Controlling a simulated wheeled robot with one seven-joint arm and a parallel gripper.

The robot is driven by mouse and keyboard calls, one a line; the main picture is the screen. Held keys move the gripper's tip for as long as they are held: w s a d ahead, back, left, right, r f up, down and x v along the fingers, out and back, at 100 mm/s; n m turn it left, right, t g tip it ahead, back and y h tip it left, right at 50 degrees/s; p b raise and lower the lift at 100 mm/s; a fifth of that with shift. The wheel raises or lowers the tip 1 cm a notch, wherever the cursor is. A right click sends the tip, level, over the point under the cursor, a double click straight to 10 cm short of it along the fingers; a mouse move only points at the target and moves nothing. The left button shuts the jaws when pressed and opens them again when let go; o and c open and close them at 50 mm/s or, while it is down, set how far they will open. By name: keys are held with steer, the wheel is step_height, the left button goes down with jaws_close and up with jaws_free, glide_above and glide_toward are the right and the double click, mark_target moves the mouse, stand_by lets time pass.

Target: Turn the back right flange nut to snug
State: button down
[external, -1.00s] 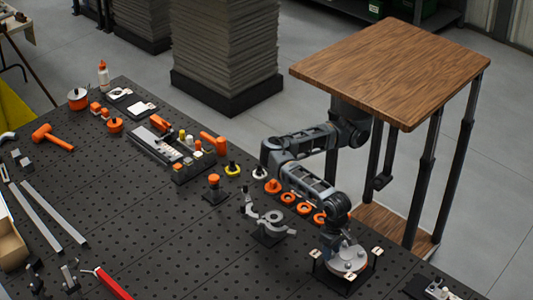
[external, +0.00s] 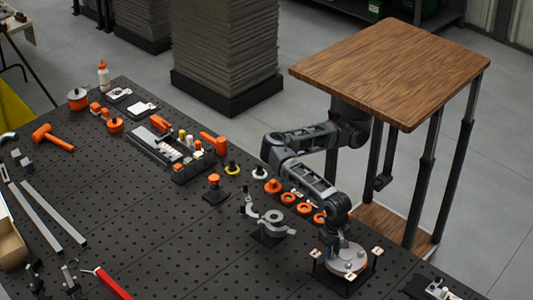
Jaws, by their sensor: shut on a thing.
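The round grey metal flange (external: 354,264) sits on a dark square fixture with pale-topped corner posts, near the right end of the bench. My gripper (external: 336,246) points down over the upper left part of the flange. It is shut on a flange nut, which the fingers and wrist mostly hide. Other small nuts or bolt heads on the flange are too small to make out clearly. How tight the held nut sits cannot be seen.
Orange rings (external: 304,208) lie just left of my forearm. A grey curved clamp-like part (external: 272,217) stands left of the flange. Another small fixture (external: 436,290) is at the lower right. The perforated black bench top (external: 200,245) is clear in its middle front.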

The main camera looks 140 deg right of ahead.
steer(key=shift+m, duration=0.3)
steer(key=c, duration=1)
jaws_free()
steer(key=shift+o, duration=0.2)
steer(key=shift+s+a, duration=0.1)
steer(key=shift+s, duration=0.05)
